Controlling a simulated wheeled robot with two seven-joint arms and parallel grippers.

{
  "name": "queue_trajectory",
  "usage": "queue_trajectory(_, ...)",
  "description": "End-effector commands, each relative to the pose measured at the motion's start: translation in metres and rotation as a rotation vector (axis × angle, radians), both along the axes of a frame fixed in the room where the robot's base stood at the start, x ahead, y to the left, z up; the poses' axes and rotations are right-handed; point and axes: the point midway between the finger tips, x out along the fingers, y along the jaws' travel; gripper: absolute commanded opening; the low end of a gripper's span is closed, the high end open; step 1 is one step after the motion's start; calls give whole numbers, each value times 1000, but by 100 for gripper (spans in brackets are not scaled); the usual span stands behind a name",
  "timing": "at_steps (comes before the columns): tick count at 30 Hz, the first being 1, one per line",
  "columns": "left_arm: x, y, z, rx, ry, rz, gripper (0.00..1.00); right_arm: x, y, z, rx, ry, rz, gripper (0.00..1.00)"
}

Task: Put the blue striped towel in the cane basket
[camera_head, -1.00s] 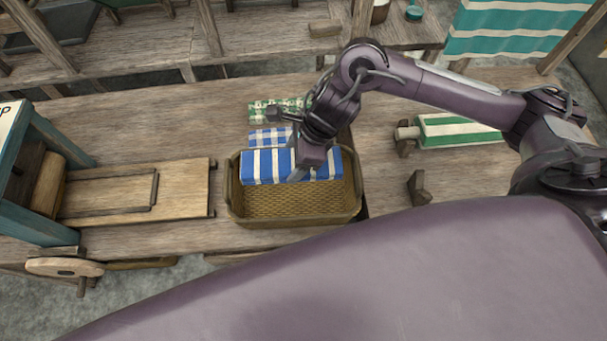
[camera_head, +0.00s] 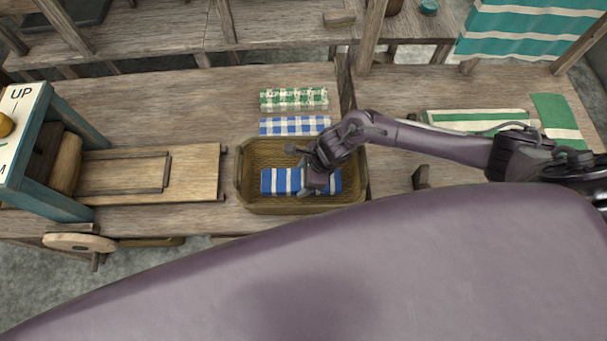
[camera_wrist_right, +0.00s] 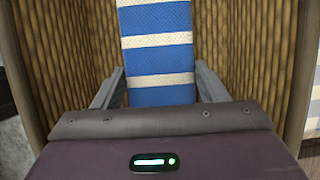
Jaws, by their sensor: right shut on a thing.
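The blue striped towel (camera_head: 281,181), blue with white bands, lies inside the cane basket (camera_head: 247,207) in the head view. My right gripper (camera_head: 310,188) reaches down into the basket and is shut on the towel. In the right wrist view the towel (camera_wrist_right: 158,55) runs between the two fingers of the gripper (camera_wrist_right: 157,92), with woven cane walls (camera_wrist_right: 70,50) on both sides. The gripper hides part of the towel in the head view. My left gripper is not in view.
A blue checked cloth (camera_head: 294,126) and a green checked cloth (camera_head: 293,99) lie behind the basket. A wooden board (camera_head: 200,172) is to the left. Green striped cloth (camera_head: 480,121) lies to the right. The bench (camera_head: 180,105) is clear at back left.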

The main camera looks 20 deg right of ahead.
Motion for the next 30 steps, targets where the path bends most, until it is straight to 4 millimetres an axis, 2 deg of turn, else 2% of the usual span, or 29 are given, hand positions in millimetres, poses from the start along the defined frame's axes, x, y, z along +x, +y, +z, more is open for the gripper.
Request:
queue_trajectory(10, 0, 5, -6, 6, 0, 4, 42, 0, 0, -4, 2, -2, 0, 42)
queue_trajectory(11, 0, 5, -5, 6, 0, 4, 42, 0, 0, -3, 1, 0, 0, 69)
queue_trajectory(15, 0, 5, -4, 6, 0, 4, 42, 0, 0, -2, 1, 0, -1, 88)
queue_trajectory(25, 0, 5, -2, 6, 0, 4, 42, 0, 0, 0, 1, 0, -1, 88)
queue_trajectory(27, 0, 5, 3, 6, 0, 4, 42, 0, 0, 4, 1, 0, -1, 88)
queue_trajectory(30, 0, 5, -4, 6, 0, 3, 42, 0, -6, 15, 2, -4, 1, 88)
